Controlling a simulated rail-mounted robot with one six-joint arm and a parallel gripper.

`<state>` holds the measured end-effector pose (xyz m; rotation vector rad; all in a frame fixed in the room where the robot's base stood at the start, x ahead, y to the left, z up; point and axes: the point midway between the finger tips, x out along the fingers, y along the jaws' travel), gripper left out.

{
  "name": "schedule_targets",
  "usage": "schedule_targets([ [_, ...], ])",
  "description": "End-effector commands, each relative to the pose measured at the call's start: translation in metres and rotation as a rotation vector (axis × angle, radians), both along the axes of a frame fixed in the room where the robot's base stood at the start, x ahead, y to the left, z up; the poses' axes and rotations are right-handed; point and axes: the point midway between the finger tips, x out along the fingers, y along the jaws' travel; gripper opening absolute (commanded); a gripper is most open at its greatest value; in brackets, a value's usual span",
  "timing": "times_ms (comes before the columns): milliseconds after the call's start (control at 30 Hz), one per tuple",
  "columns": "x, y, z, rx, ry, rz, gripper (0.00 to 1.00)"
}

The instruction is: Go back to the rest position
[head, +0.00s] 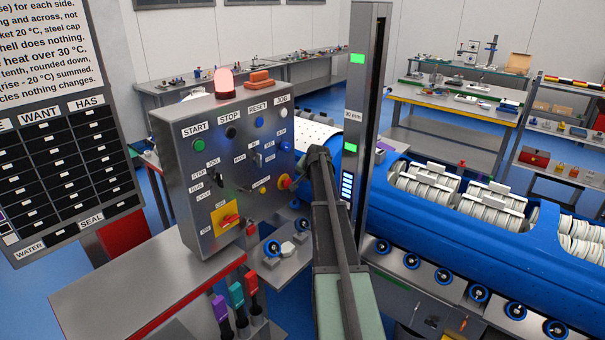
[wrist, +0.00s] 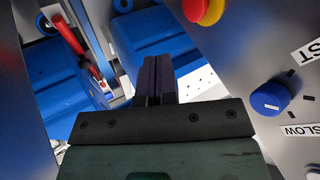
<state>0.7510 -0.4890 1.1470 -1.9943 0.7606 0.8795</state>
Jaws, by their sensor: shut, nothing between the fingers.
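My gripper (wrist: 157,75) shows in the wrist view with its two dark fingers pressed together and nothing between them. In the head view my arm reaches forward to the right edge of the grey control panel (head: 205,170), and the fingers are hidden behind the arm. In the wrist view a red and yellow button (wrist: 205,10) is to the right of the fingertips and a blue knob (wrist: 270,98) is farther right. I see no contact between the fingers and the panel.
A grey post (head: 358,120) with green lights stands just right of my arm. A blue machine (head: 405,220) with white stacked parts runs along the right. A grey bench (head: 150,290) with coloured handles (head: 237,292) is at front left. Blue floor lies behind.

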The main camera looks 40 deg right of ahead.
Motion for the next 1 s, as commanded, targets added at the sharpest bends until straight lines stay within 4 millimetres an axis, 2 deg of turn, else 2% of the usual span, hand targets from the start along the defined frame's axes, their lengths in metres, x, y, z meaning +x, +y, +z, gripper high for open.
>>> schedule_targets([
  [67, -0.005, 0.002, 0.009, 0.000, 0.000, 0.000, 0.00],
  [567, -0.007, 0.003, 0.006, -0.006, 0.014, 0.020, 0.00],
  [600, -0.013, 0.007, 0.002, -0.007, 0.052, 0.053, 0.00],
  [667, -0.037, 0.023, -0.004, -0.010, 0.121, 0.107, 0.00],
  [700, -0.059, 0.040, -0.009, -0.009, 0.173, 0.148, 0.00],
  [767, -0.087, 0.084, -0.020, -0.009, 0.254, 0.235, 0.00],
  [800, -0.103, 0.119, -0.029, -0.011, 0.307, 0.303, 0.00],
  [867, -0.129, 0.175, -0.040, -0.015, 0.384, 0.410, 0.00],
  [900, -0.147, 0.211, -0.047, -0.020, 0.431, 0.481, 0.00],
  [967, -0.175, 0.263, -0.057, -0.029, 0.497, 0.585, 0.00],
  [1000, -0.195, 0.297, -0.063, -0.038, 0.539, 0.655, 0.00],
])
